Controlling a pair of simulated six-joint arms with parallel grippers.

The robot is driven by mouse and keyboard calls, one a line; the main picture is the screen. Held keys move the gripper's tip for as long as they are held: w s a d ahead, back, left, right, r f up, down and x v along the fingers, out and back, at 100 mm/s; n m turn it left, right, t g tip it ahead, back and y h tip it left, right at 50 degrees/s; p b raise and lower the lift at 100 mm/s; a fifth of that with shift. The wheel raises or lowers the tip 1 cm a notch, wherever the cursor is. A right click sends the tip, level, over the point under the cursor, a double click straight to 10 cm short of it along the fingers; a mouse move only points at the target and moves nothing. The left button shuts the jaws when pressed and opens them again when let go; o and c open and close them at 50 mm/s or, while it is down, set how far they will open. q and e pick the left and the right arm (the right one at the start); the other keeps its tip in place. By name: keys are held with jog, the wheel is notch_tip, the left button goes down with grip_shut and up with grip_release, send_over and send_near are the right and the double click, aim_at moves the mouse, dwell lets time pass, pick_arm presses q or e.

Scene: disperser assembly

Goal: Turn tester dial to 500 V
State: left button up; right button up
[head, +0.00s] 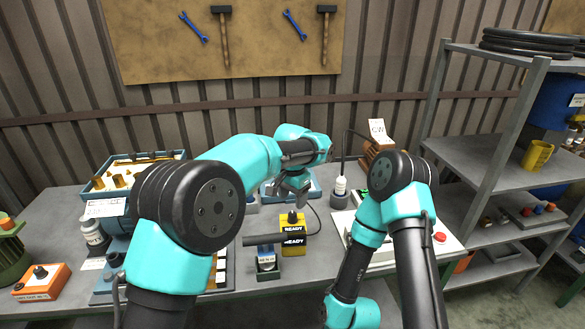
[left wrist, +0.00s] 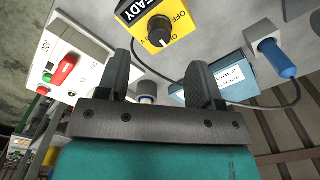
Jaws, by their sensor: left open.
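The tester is a yellow and black box (head: 295,246) marked READY, standing on the grey table near the middle of the head view. Its black dial (head: 292,217) is on its top. In the left wrist view the tester (left wrist: 148,58) is at the top, with the round dial (left wrist: 159,31) beside OFF lettering; I cannot tell the dial's exact setting. My left gripper (head: 293,186) is open and empty, above and behind the dial in the head view. In the left wrist view its two fingers (left wrist: 158,80) are apart, with the dial beyond them, untouched.
A dark cylinder (head: 262,239) lies across a blue stand in front of the tester. A cable runs from the tester. A white panel with a red button (head: 440,237) is at the right. A blue labelled box (left wrist: 228,78) and a blue-tipped plug (left wrist: 278,58) are close by.

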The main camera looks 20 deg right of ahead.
aim_at(292, 214)
pick_arm(q)
notch_tip(292, 214, up, 11)
jog(key=shift+f, duration=0.2)
dwell(0.4)
jog(key=n, duration=1.3)
jog(key=shift+n, duration=0.3)
jog(key=shift+f, duration=0.1)
notch_tip(292, 214, down, 17)
jog(key=shift+f, duration=0.15)
dwell(0.3)
jog(key=c, duration=0.9)
